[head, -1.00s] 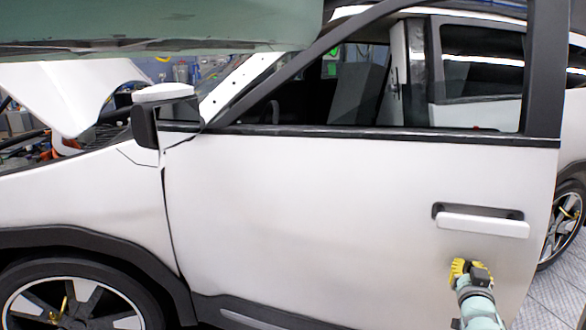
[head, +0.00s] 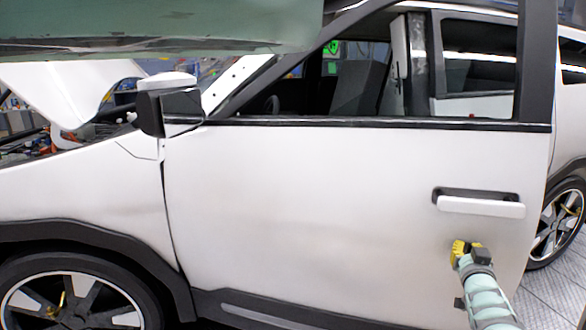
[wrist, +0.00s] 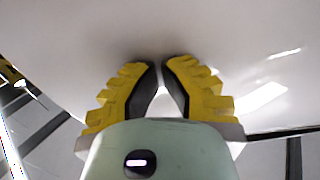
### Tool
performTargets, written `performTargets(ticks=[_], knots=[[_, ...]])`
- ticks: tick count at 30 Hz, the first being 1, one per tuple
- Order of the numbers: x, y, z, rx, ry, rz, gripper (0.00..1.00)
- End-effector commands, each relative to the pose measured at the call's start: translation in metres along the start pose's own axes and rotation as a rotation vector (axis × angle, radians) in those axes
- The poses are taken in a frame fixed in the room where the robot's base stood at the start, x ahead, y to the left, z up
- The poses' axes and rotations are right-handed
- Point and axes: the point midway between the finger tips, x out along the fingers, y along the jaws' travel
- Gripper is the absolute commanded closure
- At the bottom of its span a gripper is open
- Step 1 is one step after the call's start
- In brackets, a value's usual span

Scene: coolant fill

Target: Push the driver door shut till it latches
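The white driver door (head: 300,205) fills the middle of the head view. It stands ajar: its rear edge is out from the car body, and the door pillar shows through its window. A white handle (head: 481,204) sits near that edge. My gripper (head: 461,250), with yellow fingers, is at the outer door panel just below the handle. In the wrist view the fingertips (wrist: 160,66) are together with only a sliver between them, holding nothing. They point at the white panel (wrist: 215,35) and seem to touch it or nearly so. The latch is hidden.
The side mirror (head: 168,103) sticks out at the door's front top. The front wheel (head: 75,300) is at lower left and the rear wheel (head: 558,222) at right. A pale green panel (head: 160,28) hangs across the upper left. Grey floor (head: 550,295) is clear at lower right.

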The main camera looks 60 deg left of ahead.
Motion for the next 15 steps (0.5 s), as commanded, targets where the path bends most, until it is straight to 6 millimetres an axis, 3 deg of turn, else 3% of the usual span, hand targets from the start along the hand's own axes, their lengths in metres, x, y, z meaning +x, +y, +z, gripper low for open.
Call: performTargets(ticks=[15], knots=[[0.0070,-0.0003,0.0011,0.001,-0.001,-0.009,1.00]])
